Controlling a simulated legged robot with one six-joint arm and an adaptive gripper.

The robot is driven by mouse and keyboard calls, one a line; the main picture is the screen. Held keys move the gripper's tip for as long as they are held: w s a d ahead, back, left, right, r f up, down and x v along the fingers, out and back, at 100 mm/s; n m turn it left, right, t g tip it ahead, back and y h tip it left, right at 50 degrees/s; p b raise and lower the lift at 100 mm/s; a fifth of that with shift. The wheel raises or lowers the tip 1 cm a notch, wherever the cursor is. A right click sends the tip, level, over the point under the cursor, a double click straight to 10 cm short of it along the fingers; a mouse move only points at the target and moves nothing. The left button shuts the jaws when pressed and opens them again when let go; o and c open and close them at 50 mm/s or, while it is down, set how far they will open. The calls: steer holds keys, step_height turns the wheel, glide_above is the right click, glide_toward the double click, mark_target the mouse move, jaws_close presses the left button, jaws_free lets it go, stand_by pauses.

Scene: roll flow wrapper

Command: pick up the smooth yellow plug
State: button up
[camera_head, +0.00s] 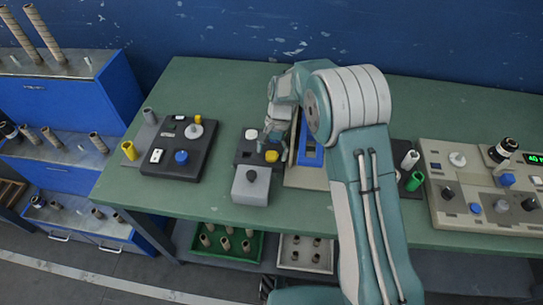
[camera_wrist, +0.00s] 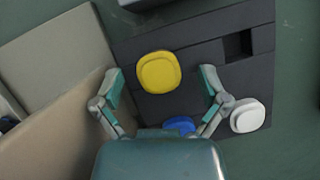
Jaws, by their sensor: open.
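The smooth yellow plug (camera_head: 271,156) is a rounded cap on a dark panel (camera_head: 245,157) near the middle of the green table. In the wrist view the yellow plug (camera_wrist: 158,72) shows whole, on the dark panel (camera_wrist: 196,65). My gripper (camera_wrist: 161,86) is open, with one finger on each side of the plug in the picture. No contact with the plug shows, and the height gap is hard to judge. In the head view my gripper (camera_head: 270,137) hangs over the panel, just behind the plug, partly hidden by my arm.
A white cap (camera_wrist: 247,115) and a partly hidden blue cap (camera_wrist: 179,125) are near my fingers. The panel has a square hole (camera_wrist: 238,45). A grey box with a black knob (camera_head: 251,188) stands in front. A beige tray (camera_head: 300,176) adjoins the panel's right side.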

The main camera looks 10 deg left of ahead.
steer(key=c, duration=0.8)
steer(key=shift+c, duration=0.2)
